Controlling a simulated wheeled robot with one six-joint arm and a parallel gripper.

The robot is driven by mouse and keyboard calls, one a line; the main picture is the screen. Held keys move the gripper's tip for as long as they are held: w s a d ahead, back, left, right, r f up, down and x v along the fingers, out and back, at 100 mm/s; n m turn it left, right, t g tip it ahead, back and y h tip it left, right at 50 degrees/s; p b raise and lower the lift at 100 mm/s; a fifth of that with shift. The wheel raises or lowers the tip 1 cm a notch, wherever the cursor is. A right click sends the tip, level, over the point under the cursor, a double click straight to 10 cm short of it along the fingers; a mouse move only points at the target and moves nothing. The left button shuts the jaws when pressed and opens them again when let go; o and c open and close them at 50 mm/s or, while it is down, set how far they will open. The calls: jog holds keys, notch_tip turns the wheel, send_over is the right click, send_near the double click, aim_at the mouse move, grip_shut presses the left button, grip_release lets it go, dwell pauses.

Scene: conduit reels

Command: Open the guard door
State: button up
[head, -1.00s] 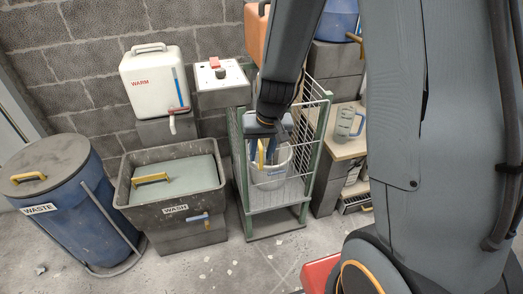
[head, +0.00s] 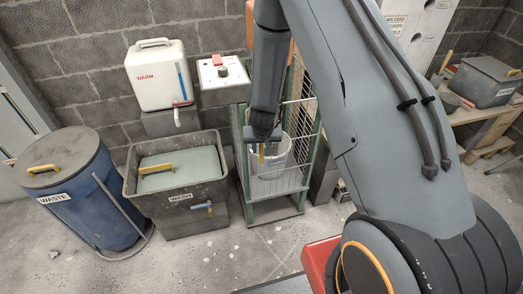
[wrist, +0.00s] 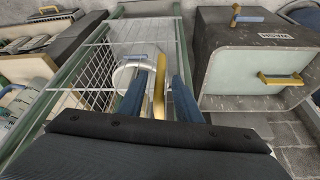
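The guard is a green-framed wire cage (head: 247,190); its white mesh also shows in the wrist view (wrist: 95,62). A white bucket (head: 272,160) stands inside it, and in the wrist view (wrist: 127,72) it is partly behind my fingers. A yellow upright handle (wrist: 160,85) stands between my two blue fingers. My gripper (wrist: 160,92) is open around this handle, with a small gap at the left finger. In the head view my gripper (head: 262,150) is at the front of the cage, pointing down. Whether the door stands ajar is unclear.
A grey wash tub (head: 197,190) with a yellow-handled lid stands close left of the cage. A blue waste drum (head: 85,205) is farther left. A switch box (head: 222,72) is above. A workbench (head: 490,120) is at the right. Open floor lies in front.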

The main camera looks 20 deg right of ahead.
jog(key=shift+x, duration=1.35)
grip_shut()
